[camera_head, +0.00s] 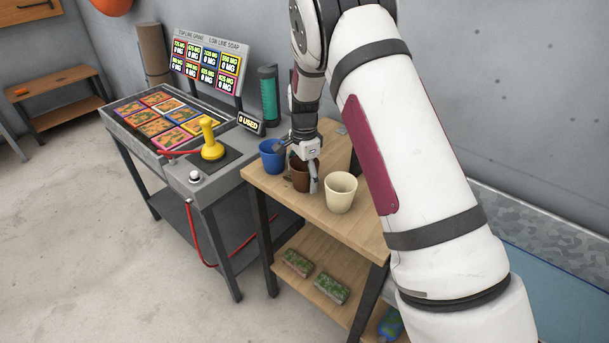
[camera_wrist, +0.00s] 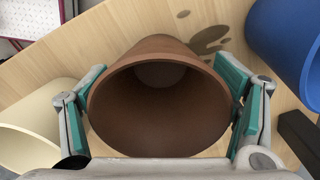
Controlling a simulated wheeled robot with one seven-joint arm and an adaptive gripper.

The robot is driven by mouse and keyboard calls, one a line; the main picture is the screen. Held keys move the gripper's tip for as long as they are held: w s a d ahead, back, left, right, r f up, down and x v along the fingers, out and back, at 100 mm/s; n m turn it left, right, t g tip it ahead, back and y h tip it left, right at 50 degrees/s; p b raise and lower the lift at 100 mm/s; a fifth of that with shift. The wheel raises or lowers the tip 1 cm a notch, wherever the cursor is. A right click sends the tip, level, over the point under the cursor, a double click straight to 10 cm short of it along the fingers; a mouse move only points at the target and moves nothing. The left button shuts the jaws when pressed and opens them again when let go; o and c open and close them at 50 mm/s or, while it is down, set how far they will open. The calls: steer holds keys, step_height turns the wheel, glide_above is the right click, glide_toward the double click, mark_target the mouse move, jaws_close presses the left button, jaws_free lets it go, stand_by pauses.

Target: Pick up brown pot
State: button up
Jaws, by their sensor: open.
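The brown pot (camera_head: 300,181) stands on the wooden table between a blue pot and a cream pot in the head view. My gripper (camera_head: 305,180) is over it from above and partly hides it. In the wrist view the brown pot (camera_wrist: 158,105) fills the middle, its open mouth facing the camera and its inside empty. My gripper (camera_wrist: 160,105) is open, with one teal-padded finger on each side of the pot. The fingers sit close to the rim; I cannot tell whether they touch it.
The blue pot (camera_head: 271,157) and cream pot (camera_head: 341,192) stand close on either side. The wooden table (camera_head: 352,232) has a lower shelf with two mossy blocks (camera_head: 331,289). A wall is behind.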

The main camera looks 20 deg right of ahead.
steer(key=shift+f, duration=0.1)
steer(key=shift+c, duration=0.6)
steer(key=c, duration=1.1)
